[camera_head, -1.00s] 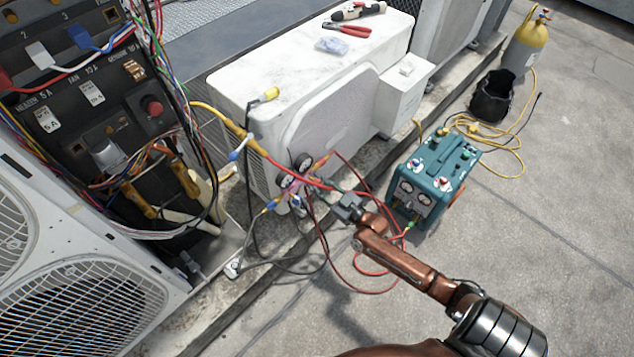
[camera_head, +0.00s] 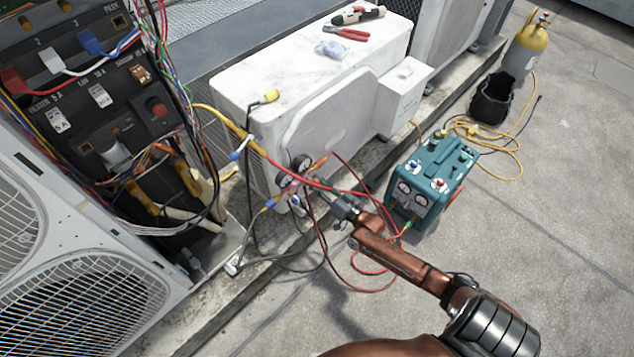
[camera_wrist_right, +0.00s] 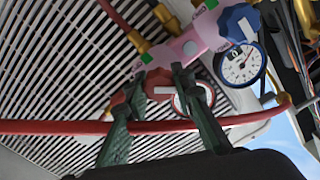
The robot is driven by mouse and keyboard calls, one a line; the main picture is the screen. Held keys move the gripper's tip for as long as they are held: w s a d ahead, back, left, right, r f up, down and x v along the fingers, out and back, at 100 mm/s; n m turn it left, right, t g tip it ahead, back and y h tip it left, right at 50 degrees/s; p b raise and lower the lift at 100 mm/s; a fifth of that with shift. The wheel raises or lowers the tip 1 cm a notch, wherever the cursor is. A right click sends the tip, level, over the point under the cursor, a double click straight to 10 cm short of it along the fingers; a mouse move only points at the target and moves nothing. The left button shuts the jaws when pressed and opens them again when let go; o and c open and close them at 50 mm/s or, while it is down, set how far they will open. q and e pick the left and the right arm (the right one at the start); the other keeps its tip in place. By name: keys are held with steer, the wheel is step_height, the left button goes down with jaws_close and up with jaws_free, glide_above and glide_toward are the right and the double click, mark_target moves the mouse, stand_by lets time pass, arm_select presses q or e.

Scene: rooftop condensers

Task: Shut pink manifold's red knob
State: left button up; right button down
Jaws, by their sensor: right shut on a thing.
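The pink manifold (camera_wrist_right: 205,38) hangs at the near end of the white condenser and also shows small in the head view (camera_head: 291,186). Its red knob (camera_wrist_right: 158,84) sits between the two dark green fingers of my right gripper (camera_wrist_right: 154,88), which are shut on it. In the head view my right gripper (camera_head: 322,190) reaches the manifold from the right. The manifold's blue knob (camera_wrist_right: 238,22) is at its far end. A white-faced gauge (camera_wrist_right: 241,64) faces the wrist camera; a second gauge is partly hidden behind a finger. My left gripper is not in view.
A red hose (camera_wrist_right: 215,122) crosses close to my right fingers. A teal recovery machine (camera_head: 432,178) stands on the ground to the right. An open electrical panel with loose wires is at the left. Pliers (camera_head: 346,33) lie on the white condenser (camera_head: 270,75).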

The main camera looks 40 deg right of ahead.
steer(key=m, duration=0.3)
steer(key=shift+m, duration=2.1)
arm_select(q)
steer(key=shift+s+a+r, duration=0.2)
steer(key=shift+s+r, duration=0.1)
arm_select(e)
steer(key=shift+m, duration=1.1)
steer(key=shift+d, duration=0.1)
steer(key=shift+f, duration=0.1)
steer(key=c, duration=1.6)
jaws_free()
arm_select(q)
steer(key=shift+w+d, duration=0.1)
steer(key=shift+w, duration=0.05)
arm_select(e)
steer(key=shift+s, duration=0.15)
steer(key=s, duration=1.1)
steer(key=shift+s+d, duration=0.35)
steer(key=shift+d, duration=0.05)
